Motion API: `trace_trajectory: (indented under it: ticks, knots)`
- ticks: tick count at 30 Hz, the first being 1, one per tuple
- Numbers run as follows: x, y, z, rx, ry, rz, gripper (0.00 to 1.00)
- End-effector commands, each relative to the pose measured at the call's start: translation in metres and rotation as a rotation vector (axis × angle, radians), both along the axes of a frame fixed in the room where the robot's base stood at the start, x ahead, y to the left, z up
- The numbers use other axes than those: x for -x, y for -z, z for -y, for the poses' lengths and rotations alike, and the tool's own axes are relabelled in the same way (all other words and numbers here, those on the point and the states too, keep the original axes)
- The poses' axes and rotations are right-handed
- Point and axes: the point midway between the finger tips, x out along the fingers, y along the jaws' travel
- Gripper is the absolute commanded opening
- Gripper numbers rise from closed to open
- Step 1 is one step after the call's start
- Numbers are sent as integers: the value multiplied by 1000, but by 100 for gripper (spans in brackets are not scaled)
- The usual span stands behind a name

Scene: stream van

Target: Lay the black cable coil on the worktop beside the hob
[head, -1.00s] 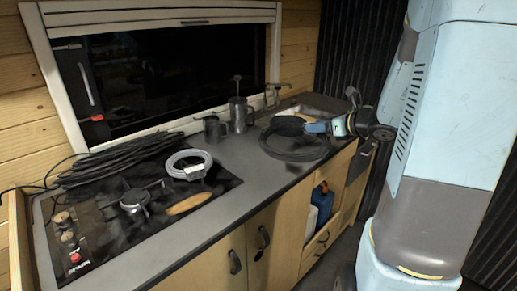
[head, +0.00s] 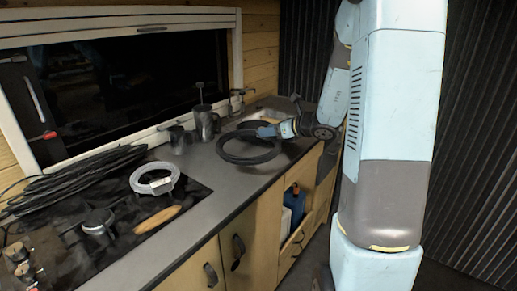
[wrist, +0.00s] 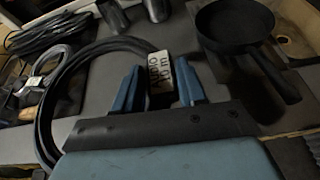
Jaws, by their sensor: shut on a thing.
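The black cable coil (head: 250,162) is a wide ring over the worktop (head: 208,192), to the right of the hob (head: 62,258). My gripper (head: 268,131) is shut on the coil at its far right side. In the wrist view, the coil (wrist: 48,105) curves left from between the blue fingers of my gripper (wrist: 158,88). A white tag (wrist: 159,70) with writing sits at the fingers. I cannot tell whether the ring touches the worktop. Its right part is hidden behind the gripper.
A black pan (wrist: 232,25) is right of the fingers. Metal mugs (head: 205,122) stand by the window. A larger black cable bundle (head: 75,180), a grey coil (head: 155,191) and a wooden-looking oval piece (head: 157,220) lie on or near the hob. The worktop's front strip is clear.

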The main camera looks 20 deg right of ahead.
Motion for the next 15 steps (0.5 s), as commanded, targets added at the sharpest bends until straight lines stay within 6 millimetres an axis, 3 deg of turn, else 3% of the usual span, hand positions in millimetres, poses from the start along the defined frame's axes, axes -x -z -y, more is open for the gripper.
trace_trajectory:
  ticks: [3,15]
  knots:
    - [-22,11,-6,-2,-1,-2,0]
    - [-60,57,-14,-1,0,-1,0]
